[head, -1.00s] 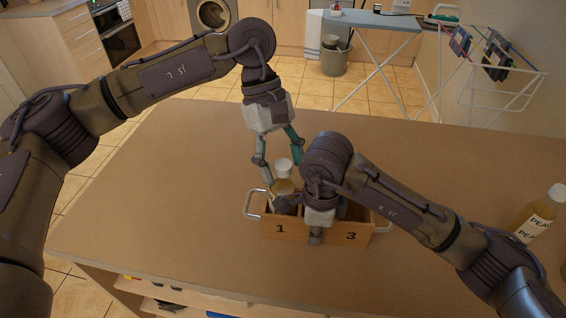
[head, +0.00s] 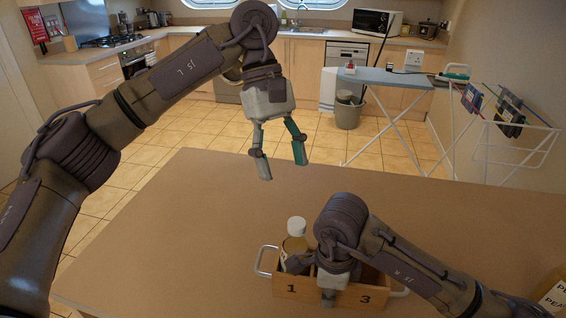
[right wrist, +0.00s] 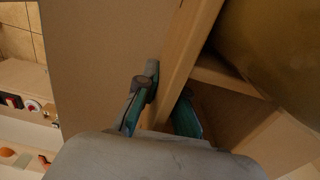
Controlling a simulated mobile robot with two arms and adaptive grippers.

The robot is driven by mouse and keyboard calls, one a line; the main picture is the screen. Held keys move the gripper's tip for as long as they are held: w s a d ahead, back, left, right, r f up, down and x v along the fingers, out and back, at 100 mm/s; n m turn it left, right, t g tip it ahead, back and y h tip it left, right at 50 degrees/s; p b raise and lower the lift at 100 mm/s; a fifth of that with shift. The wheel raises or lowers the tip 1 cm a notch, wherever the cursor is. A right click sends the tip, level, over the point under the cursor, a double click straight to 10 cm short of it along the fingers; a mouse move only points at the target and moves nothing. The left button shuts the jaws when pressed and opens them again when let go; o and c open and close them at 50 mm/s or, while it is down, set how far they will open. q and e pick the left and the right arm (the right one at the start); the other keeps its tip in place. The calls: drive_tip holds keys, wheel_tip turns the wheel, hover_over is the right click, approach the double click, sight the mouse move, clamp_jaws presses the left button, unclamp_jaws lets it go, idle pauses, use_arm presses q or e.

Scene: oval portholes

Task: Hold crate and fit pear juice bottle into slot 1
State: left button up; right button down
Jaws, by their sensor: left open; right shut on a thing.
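The wooden crate (head: 291,289) with two metal handles stands near the table's front edge; its front shows 1 and 3, and my right arm covers the middle. A brownish rounded surface (right wrist: 275,45) fills that view's upper right.
Another bottle (head: 553,294), with a partly cut-off label reading "PEA", stands at the table's right edge. The table (head: 190,235) is bare left of and behind the crate. An ironing board (head: 385,78) and drying rack (head: 520,130) stand beyond it.

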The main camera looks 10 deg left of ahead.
drive_tip(key=c, duration=1.2)
unclamp_jaws()
